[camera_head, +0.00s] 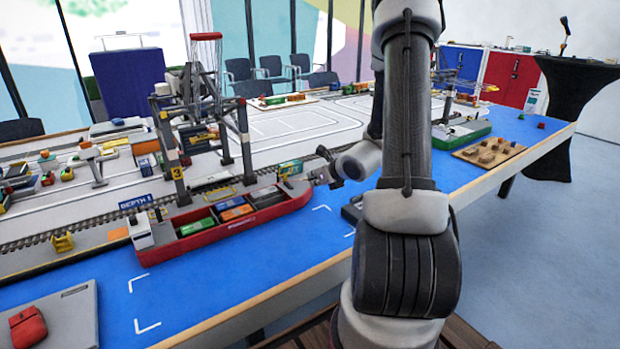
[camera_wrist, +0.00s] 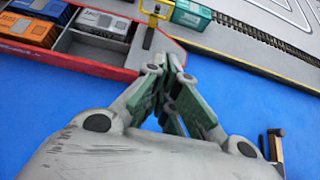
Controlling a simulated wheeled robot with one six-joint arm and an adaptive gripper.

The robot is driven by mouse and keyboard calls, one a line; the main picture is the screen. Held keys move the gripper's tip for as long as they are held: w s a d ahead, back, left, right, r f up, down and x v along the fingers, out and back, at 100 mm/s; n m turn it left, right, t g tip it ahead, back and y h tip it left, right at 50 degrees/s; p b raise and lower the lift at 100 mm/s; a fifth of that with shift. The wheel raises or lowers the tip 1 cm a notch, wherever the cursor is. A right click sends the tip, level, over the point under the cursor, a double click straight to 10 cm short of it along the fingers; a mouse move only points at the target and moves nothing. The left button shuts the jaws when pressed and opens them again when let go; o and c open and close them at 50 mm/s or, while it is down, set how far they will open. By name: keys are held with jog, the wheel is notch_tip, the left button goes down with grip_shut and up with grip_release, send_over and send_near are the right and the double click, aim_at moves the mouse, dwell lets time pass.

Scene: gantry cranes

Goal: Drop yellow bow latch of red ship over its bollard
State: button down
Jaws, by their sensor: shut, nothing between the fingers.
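The red ship (camera_head: 232,226) lies along the quay with containers in its hold, its bow to the right. In the wrist view its red hull (camera_wrist: 85,65) fills the upper left. A yellow latch piece (camera_wrist: 155,15) stands upright at the bow by the quay edge, with a dark bar (camera_wrist: 149,38) below it. I cannot tell whether it sits on a bollard; the bollard is not clearly distinct. My gripper (camera_head: 311,178) is at the bow end. In the wrist view my gripper (camera_wrist: 170,65) is shut and empty, its tips just short of the latch.
A teal container (camera_wrist: 192,14) stands beside the rail track (camera_wrist: 265,38) past the bow. Blue table surface (camera_head: 270,250) is clear in front of the ship.

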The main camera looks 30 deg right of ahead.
jog(key=x, duration=0.7)
jog(key=shift+w+f, duration=0.2)
jog(key=w, duration=0.3)
jog(key=shift+w+a+r, duration=0.15)
jog(key=shift+w, duration=0.1)
jog(key=shift+w+r, duration=0.1)
jog(key=shift+w, duration=0.35)
